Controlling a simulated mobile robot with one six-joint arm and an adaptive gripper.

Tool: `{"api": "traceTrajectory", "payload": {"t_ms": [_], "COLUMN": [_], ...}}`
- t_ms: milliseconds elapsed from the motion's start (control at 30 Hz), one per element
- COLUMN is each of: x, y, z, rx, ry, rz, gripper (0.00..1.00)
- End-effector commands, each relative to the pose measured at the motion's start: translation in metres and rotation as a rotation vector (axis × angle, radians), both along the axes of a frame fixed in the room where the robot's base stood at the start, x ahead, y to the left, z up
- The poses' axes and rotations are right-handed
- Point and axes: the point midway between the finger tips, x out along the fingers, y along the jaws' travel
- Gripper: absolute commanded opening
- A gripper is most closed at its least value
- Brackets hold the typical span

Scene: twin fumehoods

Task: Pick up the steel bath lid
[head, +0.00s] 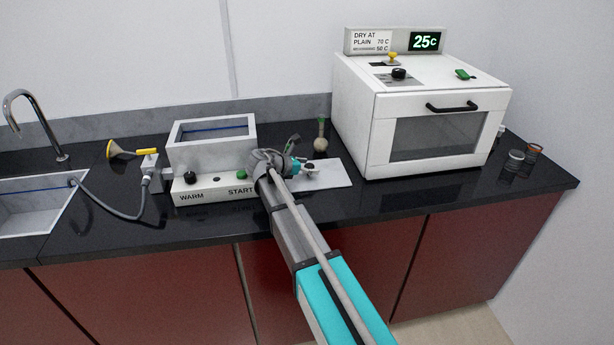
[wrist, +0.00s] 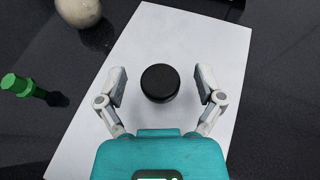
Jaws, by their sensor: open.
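The steel bath lid (head: 333,177) is a flat pale plate lying on the black counter, just right of the open-topped bath (head: 210,155). In the wrist view the lid (wrist: 200,35) fills the middle, with a round black knob (wrist: 160,83) on it. My gripper (head: 306,167) is over the lid. In the wrist view my gripper (wrist: 160,84) is open, one finger on each side of the knob, with visible gaps to both. The knob is partly hidden by my gripper in the head view. Whether the fingertips touch the lid, I cannot tell.
A white oven (head: 420,115) stands close to the right of the lid. A round pale flask (head: 320,143) stands behind it. The bath's green START knob (wrist: 15,85) is left of the lid. A sink (head: 35,215) and yellow funnel (head: 125,152) are farther left.

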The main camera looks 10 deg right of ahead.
Motion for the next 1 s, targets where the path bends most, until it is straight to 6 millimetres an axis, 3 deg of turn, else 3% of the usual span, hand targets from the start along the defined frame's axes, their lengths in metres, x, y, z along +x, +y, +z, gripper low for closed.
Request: {"api": "traceTrajectory", "payload": {"t_ms": [233,700,1000], "x": [-0.0001,-0.0001,-0.0001], "y": [0.0000,-0.0001,-0.0003], "z": [0.0000,0.0000,0.0005], "rx": [0.000,0.000,0.000], "ry": [0.000,0.000,0.000], "rz": [0.000,0.000,-0.001], "gripper": [0.85,0.00,0.00]}}
